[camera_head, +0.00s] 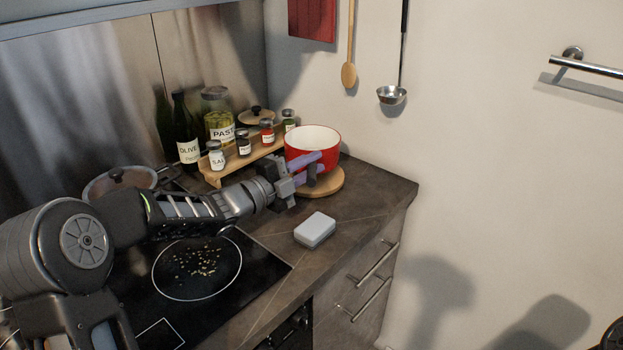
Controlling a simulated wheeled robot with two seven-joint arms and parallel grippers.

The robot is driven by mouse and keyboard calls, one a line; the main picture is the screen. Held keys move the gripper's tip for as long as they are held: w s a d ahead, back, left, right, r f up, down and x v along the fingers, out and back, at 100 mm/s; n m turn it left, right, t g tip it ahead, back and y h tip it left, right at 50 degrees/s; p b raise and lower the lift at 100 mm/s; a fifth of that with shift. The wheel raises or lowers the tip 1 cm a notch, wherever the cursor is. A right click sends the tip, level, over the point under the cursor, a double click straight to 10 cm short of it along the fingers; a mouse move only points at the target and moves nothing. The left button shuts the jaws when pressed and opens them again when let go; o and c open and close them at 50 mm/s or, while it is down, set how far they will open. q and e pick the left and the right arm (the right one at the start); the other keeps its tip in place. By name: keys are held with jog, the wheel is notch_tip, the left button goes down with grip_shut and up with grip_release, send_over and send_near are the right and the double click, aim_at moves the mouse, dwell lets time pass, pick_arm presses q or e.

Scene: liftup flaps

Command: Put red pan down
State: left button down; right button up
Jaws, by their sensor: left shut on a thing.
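The red pan (324,140), white inside, is upright at the back right corner of the counter, over a round wooden board (329,185). Whether its base touches the board is hidden behind my gripper. My left gripper (313,169), with purple fingers, reaches in from the left and is shut at the near side of the pan, where a dark handle shows between the fingers. My right gripper is not in view.
A wooden rack (214,177) with small spice jars stands left of the pan, with an olive bottle (186,130) and pasta jar (217,115) behind. A grey-white box (315,230) lies in front. The hob (245,290) holds scattered bits. The counter's right edge is close.

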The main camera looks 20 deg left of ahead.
pick_arm(q)
jog(key=shift+f, duration=1.7)
jog(key=shift+f, duration=0.2)
jog(key=c, duration=1.3)
grip_release()
jog(key=shift+r, duration=0.1)
jog(key=b+v, duration=0.1)
jog(key=v, duration=1.1)
